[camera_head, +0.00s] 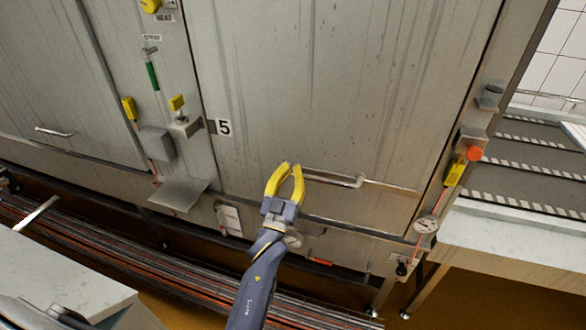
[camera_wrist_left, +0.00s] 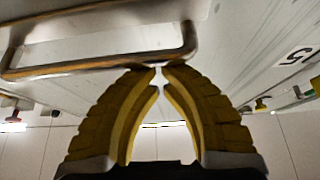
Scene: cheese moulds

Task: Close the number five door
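The number five door (camera_head: 330,90) is a large grey metal panel in the head view, to the right of a "5" label (camera_head: 223,127). It looks near flush with its frame; I cannot tell whether a small gap is left. Its bar handle (camera_head: 335,179) runs along the lower part and also shows in the wrist view (camera_wrist_left: 100,62). My left gripper (camera_head: 290,165) has yellow fingers with the tips drawn together, at the handle's left end. In the wrist view the fingertips (camera_wrist_left: 161,68) nearly meet just by the bar, with nothing seen between them. My right gripper is not in view.
Another metal door (camera_head: 60,80) with a handle is at the left. A small shelf (camera_head: 179,193) and yellow-tagged fittings sit between the doors. A gauge (camera_head: 426,224) and red button (camera_head: 474,153) are at the right.

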